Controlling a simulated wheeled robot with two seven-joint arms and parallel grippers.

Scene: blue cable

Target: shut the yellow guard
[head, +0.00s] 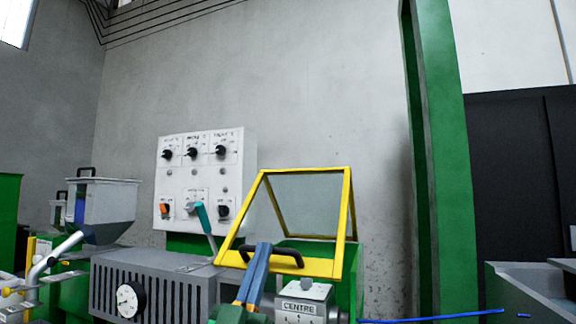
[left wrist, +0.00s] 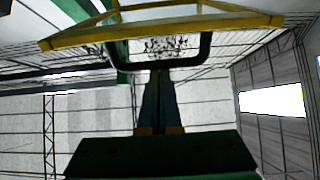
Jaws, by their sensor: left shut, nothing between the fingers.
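The yellow guard (head: 345,205) is a yellow frame with clear panels on the green machine in the head view. Its front slopes down toward me to a lower bar with a black handle (head: 289,251). I cannot tell whether the guard is fully down. My left gripper (head: 262,246) has its blue fingers shut and empty, overlapping the handle in this view. In the left wrist view the fingertips (left wrist: 158,74) are right by the middle of the black handle (left wrist: 188,62), with the yellow frame (left wrist: 215,22) above; contact is unclear. My right gripper is not in view.
A grey block marked CENTRE (head: 299,304) stands just right of my left gripper. A control panel (head: 204,175) is behind. A blue cable (head: 430,318) lies at lower right.

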